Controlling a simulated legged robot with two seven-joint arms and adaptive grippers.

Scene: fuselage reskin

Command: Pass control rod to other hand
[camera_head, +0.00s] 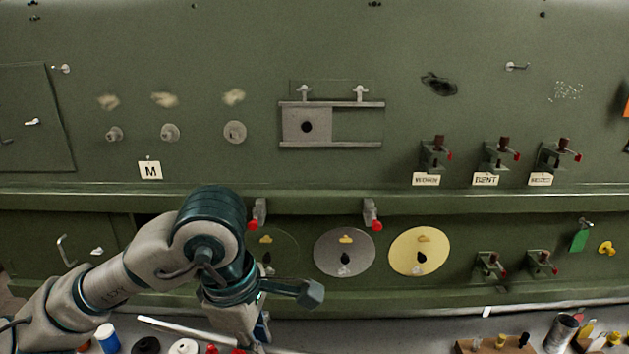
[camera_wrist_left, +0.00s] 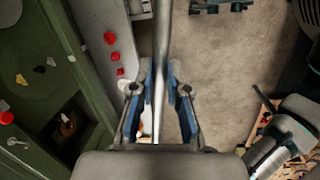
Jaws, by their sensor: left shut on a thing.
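The control rod, a long pale metal rod (camera_head: 180,328), shows at the bottom of the head view, running from the left to my left gripper (camera_head: 262,332). In the left wrist view the rod (camera_wrist_left: 162,60) passes lengthwise between the two blue-padded fingers of my left gripper (camera_wrist_left: 161,105), which is shut on it. The rod runs out of the top of that view, so its far end is hidden there. My left arm covers part of the rod in the head view. I cannot make out my right gripper in either view.
A green fuselage panel (camera_head: 400,200) fills the head view, with discs, a sliding plate (camera_head: 306,126) and red-tipped clamps (camera_head: 373,214) sticking out. Along the bottom lies a bench with a blue-and-white container (camera_head: 107,338), a metal cup (camera_head: 562,331) and a wooden block (camera_head: 497,344).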

